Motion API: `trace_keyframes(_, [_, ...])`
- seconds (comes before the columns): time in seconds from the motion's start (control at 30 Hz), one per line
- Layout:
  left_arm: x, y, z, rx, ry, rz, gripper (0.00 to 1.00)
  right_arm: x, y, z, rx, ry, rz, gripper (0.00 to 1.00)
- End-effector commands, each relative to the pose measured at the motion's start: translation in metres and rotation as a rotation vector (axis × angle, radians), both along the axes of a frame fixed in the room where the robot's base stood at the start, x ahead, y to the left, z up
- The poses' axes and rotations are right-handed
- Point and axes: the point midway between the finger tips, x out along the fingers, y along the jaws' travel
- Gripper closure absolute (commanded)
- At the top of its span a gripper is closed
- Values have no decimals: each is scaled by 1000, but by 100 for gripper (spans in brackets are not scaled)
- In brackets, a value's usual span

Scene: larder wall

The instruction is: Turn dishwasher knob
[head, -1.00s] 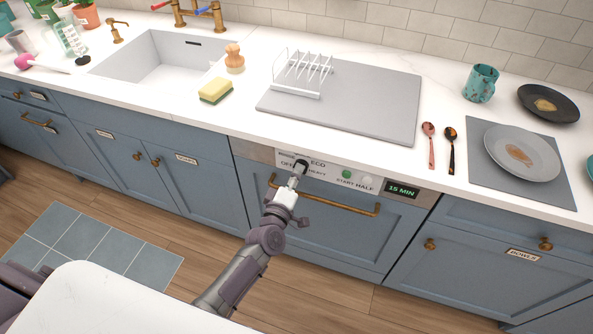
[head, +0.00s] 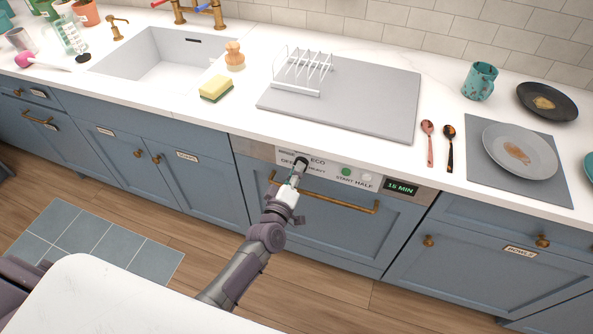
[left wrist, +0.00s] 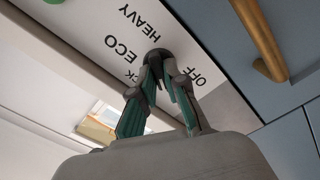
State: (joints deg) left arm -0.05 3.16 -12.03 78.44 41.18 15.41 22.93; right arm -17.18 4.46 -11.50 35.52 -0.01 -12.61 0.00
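The dishwasher (head: 300,225) has a blue front with a white control panel (head: 322,171) marked with labels that include ECO, OFF and HEAVY. My left gripper (head: 302,164) is at the panel's left part and hides the knob in the head view. In the left wrist view the dark round knob (left wrist: 156,53) sits among the ECO, HEAVY and OFF labels. My left gripper's teal-lined fingers (left wrist: 160,68) converge with their tips closed around the knob. The knob's pointing direction is hidden. My right gripper is not in view.
A brass handle (head: 345,204) runs across the dishwasher door below the panel. Green START button (head: 346,172) and a MIN display (head: 401,188) lie to the right. The counter above holds a grey board (head: 370,105), a rack (head: 300,75) and a sponge (head: 216,89).

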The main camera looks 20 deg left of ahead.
Motion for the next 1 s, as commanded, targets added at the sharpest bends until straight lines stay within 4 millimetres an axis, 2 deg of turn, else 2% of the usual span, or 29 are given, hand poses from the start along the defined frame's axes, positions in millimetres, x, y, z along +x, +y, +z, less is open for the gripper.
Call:
trace_keyframes(0.03, [-1, 0, -2, -1, 4, -1, 78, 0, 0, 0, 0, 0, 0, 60])
trace_keyframes(0.13, [-1, 0, -1, -1, 3, -1, 62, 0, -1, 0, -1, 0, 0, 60])
trace_keyframes(0.4, [-1, 0, 0, -1, 1, 0, 62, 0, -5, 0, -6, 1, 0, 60])
trace_keyframes(0.53, [-9, 0, -1, -1, 2, 0, 62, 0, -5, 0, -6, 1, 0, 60])
trace_keyframes(0.67, [-30, 1, -2, -2, 4, 0, 62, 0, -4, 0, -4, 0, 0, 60])
trace_keyframes(1.0, [-99, 3, -1, -1, 4, 0, 62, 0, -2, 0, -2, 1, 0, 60])
